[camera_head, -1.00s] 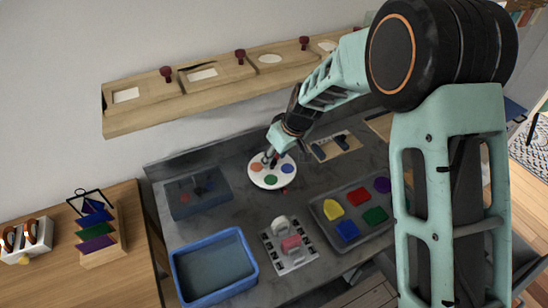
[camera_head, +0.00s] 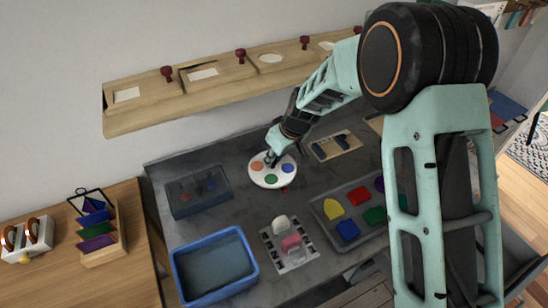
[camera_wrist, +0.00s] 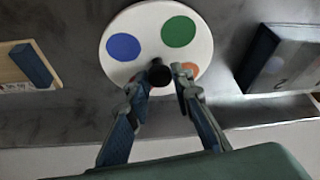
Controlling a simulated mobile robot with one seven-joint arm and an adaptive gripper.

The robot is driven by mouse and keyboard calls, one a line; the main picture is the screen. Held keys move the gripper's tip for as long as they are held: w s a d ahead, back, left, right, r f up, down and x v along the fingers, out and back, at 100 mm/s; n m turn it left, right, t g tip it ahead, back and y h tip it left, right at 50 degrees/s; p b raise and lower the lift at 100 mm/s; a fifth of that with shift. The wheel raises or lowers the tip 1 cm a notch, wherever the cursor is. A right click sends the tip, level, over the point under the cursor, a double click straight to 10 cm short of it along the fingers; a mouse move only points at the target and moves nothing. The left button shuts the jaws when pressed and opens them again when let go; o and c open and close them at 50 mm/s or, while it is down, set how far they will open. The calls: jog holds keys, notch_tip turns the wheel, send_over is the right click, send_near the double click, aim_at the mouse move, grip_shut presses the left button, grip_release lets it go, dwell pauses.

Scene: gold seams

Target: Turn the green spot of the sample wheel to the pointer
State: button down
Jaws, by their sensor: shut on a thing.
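The sample wheel (camera_head: 273,184) is a white disc lying on the grey worktop. It shows an orange spot (camera_head: 256,166), a green spot (camera_head: 270,180) at its front and a blue spot (camera_head: 287,169) at its right. A small red mark (camera_head: 285,190), perhaps the pointer, lies at the wheel's front right edge, a little right of the green spot. My gripper (camera_head: 272,160) is low over the wheel's back half. In the wrist view my gripper (camera_wrist: 160,82) has its fingers around a dark knob (camera_wrist: 160,73) on the wheel; the green spot (camera_wrist: 178,31) is beyond it.
A dark box (camera_head: 198,192) stands left of the wheel, and a wooden board with a dark piece (camera_head: 337,146) lies to its right. A blue bin (camera_head: 213,266), a slotted plate (camera_head: 288,245) and a tray of coloured shapes (camera_head: 350,214) are in front. A wooden shelf (camera_head: 220,88) runs behind.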

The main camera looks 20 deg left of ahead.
aim_at(282, 172)
jog(key=shift+w+f+n+b, duration=0.2)
jog(key=shift+n+b, duration=0.4)
jog(key=shift+b, duration=0.5)
jog(key=shift+s+r+n+g+y+b, duration=0.1)
jog(key=shift+r+n+g+y+b, duration=0.15)
jog(key=shift+n+g+b, duration=0.5)
jog(key=shift+t, duration=0.25)
jog(key=c, duration=1.7)
grip_release()
jog(key=shift+d, duration=0.1)
jog(key=v, duration=0.7)
jog(key=shift+r, duration=0.2)
jog(key=shift+c, duration=0.2)
